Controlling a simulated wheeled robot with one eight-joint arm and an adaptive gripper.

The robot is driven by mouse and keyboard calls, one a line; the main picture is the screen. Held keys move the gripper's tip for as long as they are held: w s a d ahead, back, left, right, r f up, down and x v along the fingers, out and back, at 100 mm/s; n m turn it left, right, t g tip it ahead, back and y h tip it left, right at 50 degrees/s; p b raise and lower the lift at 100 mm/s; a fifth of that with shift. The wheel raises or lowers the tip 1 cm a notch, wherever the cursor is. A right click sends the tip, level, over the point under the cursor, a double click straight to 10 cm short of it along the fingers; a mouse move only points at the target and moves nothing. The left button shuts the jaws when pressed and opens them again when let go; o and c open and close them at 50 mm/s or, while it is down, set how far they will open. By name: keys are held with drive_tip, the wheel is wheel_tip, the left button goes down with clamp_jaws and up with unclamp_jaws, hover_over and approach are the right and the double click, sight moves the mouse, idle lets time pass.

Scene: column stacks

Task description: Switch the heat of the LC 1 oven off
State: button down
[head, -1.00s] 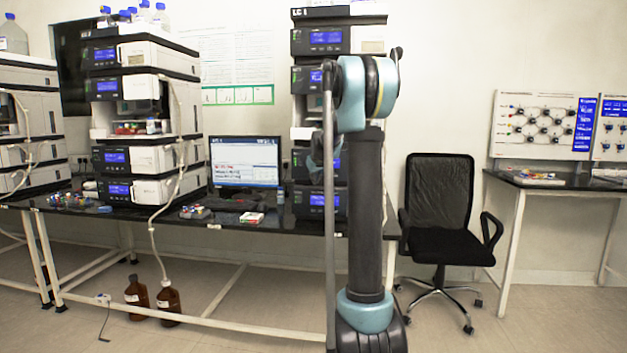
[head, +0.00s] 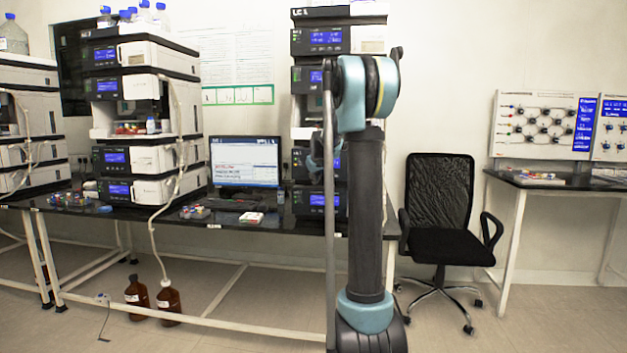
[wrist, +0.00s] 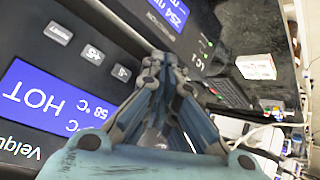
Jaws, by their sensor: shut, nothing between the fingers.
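The LC 1 stack (head: 303,78) stands at the right end of the bench in the head view, partly hidden behind my arm. In the wrist view, upside down, a dark oven panel has a lit blue display (wrist: 42,102) reading HOT and 58 °C. Beside it is a row of a button with a hard-to-read label (wrist: 59,33), a +5 button (wrist: 94,55) and a -5 button (wrist: 121,72). My gripper (wrist: 161,68) is shut and empty, in front of the panel's edge by the -5 button; contact cannot be told.
A keyboard (wrist: 228,93) and a white box (wrist: 256,66) lie on the bench. A monitor (head: 246,162) stands left of the stack, a black chair (head: 440,200) right of my arm.

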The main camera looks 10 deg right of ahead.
drive_tip(key=shift+s+a, duration=0.15)
drive_tip(key=shift+s, duration=0.35)
drive_tip(key=shift+s+a, duration=0.25)
drive_tip(key=shift+s, duration=0.55)
drive_tip(key=shift+s+a, duration=0.25)
drive_tip(key=shift+s, duration=0.5)
drive_tip(key=shift+s+a, duration=0.25)
drive_tip(key=shift+s, duration=0.55)
drive_tip(key=s+f+m+g, duration=0.15)
drive_tip(key=s+f, duration=0.25)
drive_tip(key=s, duration=1.1)
drive_tip(key=s+f+g, duration=0.2)
drive_tip(key=s+f, duration=0.2)
drive_tip(key=s, duration=1.1)
drive_tip(key=s+f+g, duration=0.1)
drive_tip(key=s+f, duration=0.4)
drive_tip(key=s, duration=0.3)
drive_tip(key=s+f+m+g, duration=0.1)
drive_tip(key=s+f, duration=0.4)
drive_tip(key=s, duration=0.3)
drive_tip(key=s+f+m+g, duration=0.1)
drive_tip(key=s+f, duration=0.4)
drive_tip(key=s, duration=0.3)
drive_tip(key=shift+s+g, duration=0.15)
drive_tip(key=shift+g, duration=0.2)
drive_tip(key=shift+f, duration=0.1)
